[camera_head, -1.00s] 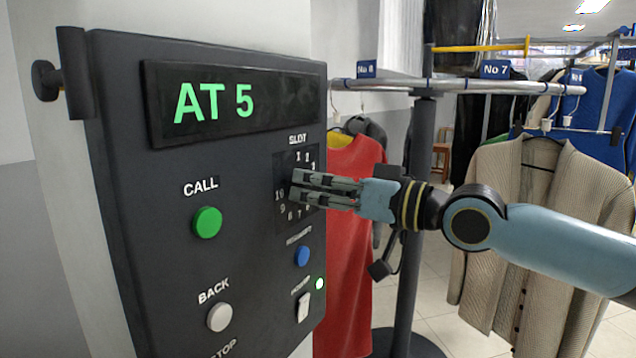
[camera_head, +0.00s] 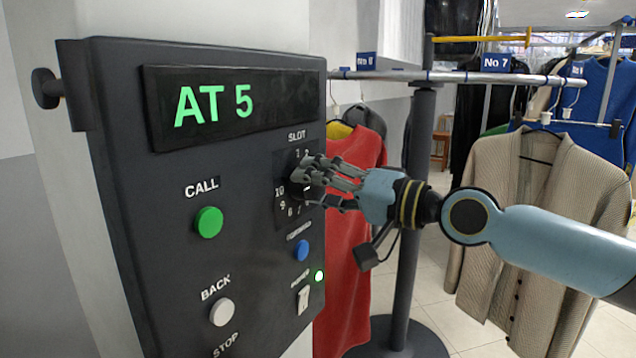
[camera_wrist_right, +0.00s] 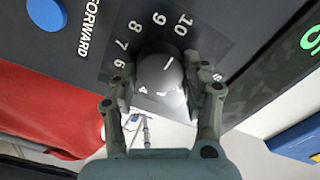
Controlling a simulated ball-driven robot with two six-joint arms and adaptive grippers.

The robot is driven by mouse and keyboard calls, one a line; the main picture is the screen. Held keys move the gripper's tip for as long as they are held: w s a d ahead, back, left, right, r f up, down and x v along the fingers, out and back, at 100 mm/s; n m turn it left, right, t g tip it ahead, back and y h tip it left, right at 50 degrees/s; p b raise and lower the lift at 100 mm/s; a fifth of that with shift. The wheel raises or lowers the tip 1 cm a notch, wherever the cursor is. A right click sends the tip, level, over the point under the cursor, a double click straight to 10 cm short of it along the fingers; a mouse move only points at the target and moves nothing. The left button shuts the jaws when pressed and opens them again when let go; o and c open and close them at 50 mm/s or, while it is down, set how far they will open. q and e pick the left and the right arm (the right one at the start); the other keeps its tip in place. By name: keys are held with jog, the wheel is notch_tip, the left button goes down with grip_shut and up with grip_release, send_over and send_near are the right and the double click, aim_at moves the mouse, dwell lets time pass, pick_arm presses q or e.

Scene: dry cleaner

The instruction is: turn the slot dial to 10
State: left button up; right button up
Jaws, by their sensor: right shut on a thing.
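The slot dial (camera_wrist_right: 160,78) is a round dark knob on the control panel (camera_head: 140,215), ringed by white numbers. In the right wrist view it sits between the two finger sides of my right gripper (camera_wrist_right: 162,92), which is shut on it. A short white line on the knob slants up toward the 10 (camera_wrist_right: 183,24); its exact setting is hard to tell. In the head view my right gripper (camera_head: 308,182) covers most of the dial and several numbers. The display (camera_head: 215,104) reads AT 5 in green. My left gripper is not in view.
Below the dial are a blue button (camera_head: 301,250) and a white switch (camera_head: 303,300) beside a lit green lamp. A green CALL button (camera_head: 209,221) and a white BACK button (camera_head: 222,312) sit at left. A rail with hanging clothes, including a red garment (camera_head: 350,240), stands close behind my arm.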

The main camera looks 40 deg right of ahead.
aim_at(301, 117)
jog(key=shift+f, duration=0.15)
dwell(0.3)
jog(key=o, duration=1.2)
jog(key=shift+c, duration=0.2)
jog(key=shift+r, duration=0.2)
jog(key=r, duration=0.9)
jog(key=shift+s+a, duration=0.1)
jog(key=shift+a, duration=0.1)
jog(key=shift+d+r, duration=0.3)
jog(key=shift+r, duration=0.05)
jog(key=shift+a+r, duration=0.1)
jog(key=shift+a, duration=0.05)
